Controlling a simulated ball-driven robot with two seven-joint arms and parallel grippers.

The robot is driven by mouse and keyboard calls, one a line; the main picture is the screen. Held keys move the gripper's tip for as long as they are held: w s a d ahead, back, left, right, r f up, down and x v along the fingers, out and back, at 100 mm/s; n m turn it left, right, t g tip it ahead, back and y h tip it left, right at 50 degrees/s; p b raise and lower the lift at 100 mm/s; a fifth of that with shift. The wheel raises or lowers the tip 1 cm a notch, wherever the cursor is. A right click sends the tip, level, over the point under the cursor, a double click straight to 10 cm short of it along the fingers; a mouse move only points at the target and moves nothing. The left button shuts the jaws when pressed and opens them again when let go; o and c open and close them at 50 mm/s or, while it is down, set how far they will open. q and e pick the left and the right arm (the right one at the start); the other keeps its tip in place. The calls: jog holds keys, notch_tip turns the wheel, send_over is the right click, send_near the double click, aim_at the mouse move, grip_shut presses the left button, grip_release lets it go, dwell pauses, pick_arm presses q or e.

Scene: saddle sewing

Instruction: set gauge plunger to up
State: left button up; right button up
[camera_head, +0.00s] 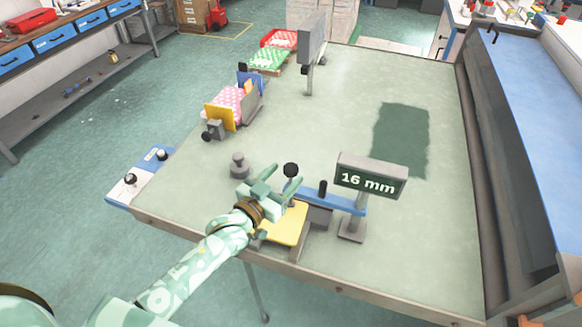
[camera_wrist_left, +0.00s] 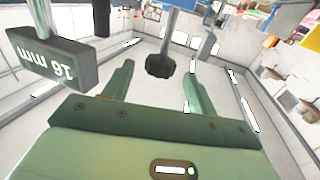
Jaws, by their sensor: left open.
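The gauge stands near the table's front edge, with a blue arm (camera_head: 340,202), a yellow plate (camera_head: 286,226) and a display (camera_head: 370,178) reading "16 mm". A round black knob (camera_head: 291,170) tops the gauge's plunger, whose lower part is largely hidden by my gripper. A short black cylinder (camera_head: 323,188) stands on the blue arm. My left gripper (camera_head: 282,178) is open at the knob. In the left wrist view the knob (camera_wrist_left: 160,66) appears between the spread fingers, with space on both sides; contact is not visible. My right gripper is not in view.
A grey weight-like piece (camera_head: 238,165) stands left of my gripper. A clamp with yellow and blue plates and pink patterned cloth (camera_head: 230,103) lies farther back. A grey post-mounted panel (camera_head: 313,40) stands at the back. The table's middle (camera_head: 330,125) is clear.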

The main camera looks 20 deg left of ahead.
pick_arm(q)
jog(key=shift+x, duration=1.95)
grip_shut()
notch_tip(320, 180, up, 5)
jog(key=p, duration=0.4)
jog(key=shift+f+p, duration=0.1)
jog(key=shift+p, duration=0.2)
jog(key=shift+f, duration=0.1)
grip_release()
